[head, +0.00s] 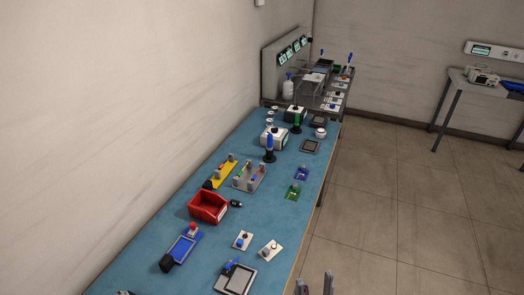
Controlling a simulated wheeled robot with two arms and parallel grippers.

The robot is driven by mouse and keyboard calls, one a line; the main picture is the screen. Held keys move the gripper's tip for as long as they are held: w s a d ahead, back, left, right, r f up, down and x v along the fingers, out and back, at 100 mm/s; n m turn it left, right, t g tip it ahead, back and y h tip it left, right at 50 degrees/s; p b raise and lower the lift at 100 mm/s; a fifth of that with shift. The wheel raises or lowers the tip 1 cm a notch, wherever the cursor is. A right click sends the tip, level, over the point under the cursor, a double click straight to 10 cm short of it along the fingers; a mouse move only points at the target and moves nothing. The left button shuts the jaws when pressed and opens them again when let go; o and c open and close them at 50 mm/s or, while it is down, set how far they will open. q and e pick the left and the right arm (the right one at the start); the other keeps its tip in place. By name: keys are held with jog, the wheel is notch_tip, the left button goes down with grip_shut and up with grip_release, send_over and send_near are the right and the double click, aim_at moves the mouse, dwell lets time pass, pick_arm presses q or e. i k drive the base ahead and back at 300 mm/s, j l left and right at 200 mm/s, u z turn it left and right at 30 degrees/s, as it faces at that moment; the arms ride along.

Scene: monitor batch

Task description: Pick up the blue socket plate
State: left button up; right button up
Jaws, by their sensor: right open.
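A small blue plate (302,173) lies flat near the right edge of the blue-topped bench; its details are too small to make out. A larger blue fixture (182,250) with a red knob lies at the near left, and a pale plate (243,240) with a blue part lies near the middle. I cannot tell for sure which is the socket plate. My right gripper (315,286) shows only its two fingertips at the bottom edge, apart and empty, off the bench's right side.
A red bin (208,207), a yellow fixture (223,174), a grey rack (249,178) and a green board (293,191) stand on the bench (140,270). A second pale plate (270,250) and a dark-framed tray (236,279) lie nearer. The floor at right is clear.

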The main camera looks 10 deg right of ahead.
aim_at(241, 243)
jog(key=l+u, duration=0.15)
jog(key=u, duration=0.7)
jog(key=l+u, duration=0.3)
jog(key=k+l+u, duration=0.1)
jog(key=l+u, duration=0.15)
jog(key=l, duration=0.15)
jog(key=k+l+u, duration=0.15)
jog(key=l+u, duration=0.15)
jog(key=k+l, duration=0.15)
jog(key=l, duration=0.25)
jog(key=k+l, duration=0.15)
jog(key=l, duration=0.2)
jog(key=k+l+u, duration=0.1)
jog(key=l, duration=0.3)
